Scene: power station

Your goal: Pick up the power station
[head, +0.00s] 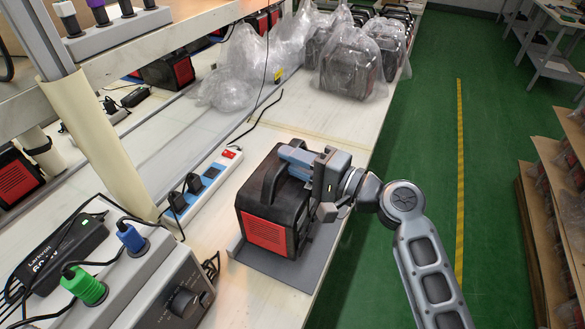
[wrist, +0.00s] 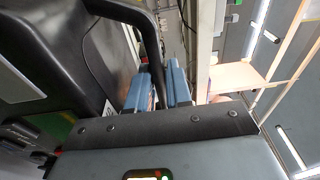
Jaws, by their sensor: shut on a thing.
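The power station (head: 272,205) is a black box with a red grille on its front and a black carrying handle on top. In the head view it stands upright on a grey mat (head: 285,265) on the bench. My gripper (head: 292,158) reaches in from the right at the top of it and is shut on the handle. In the wrist view the black body of the power station (wrist: 55,60) fills the left side, and the blue fingers of my gripper (wrist: 163,88) are at its curved handle (wrist: 152,45). The exact contact at the fingertips is partly hidden.
A white power strip (head: 205,185) lies left of the power station. Plastic-wrapped units (head: 350,62) stand farther back on the bench. A grey instrument (head: 165,290) with plugs and an adapter (head: 60,245) is at front left. The green floor (head: 425,130) on the right is open.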

